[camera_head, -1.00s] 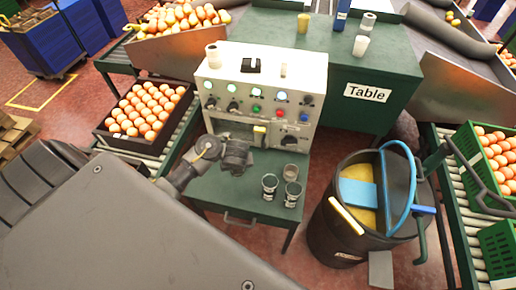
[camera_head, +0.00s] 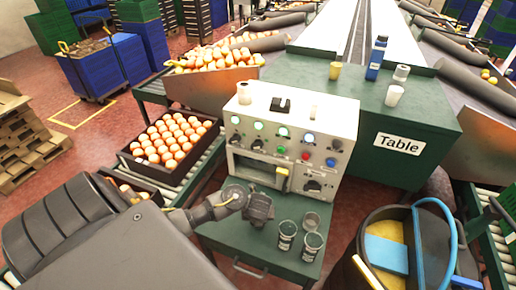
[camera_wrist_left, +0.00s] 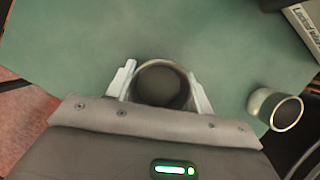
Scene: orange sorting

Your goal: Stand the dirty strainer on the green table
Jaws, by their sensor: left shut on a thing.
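My left gripper (camera_head: 258,210) is over the small green stand in front of the control box. In the left wrist view it (camera_wrist_left: 161,88) is shut on a round, dark-inside cup-like strainer (camera_wrist_left: 162,68). The gripper hides this strainer in the head view, and I cannot tell whether it touches the surface below. Several similar cups (camera_head: 287,238) stand right of the gripper; one also shows in the left wrist view (camera_wrist_left: 258,103). The large green table (camera_head: 350,135), labelled "Table", is behind and right. My right gripper is not in view.
The white control box (camera_head: 270,150) stands between the gripper and the large table's left part. A black barrel (camera_head: 348,268) is at front right. Orange crates (camera_head: 132,162) are left.

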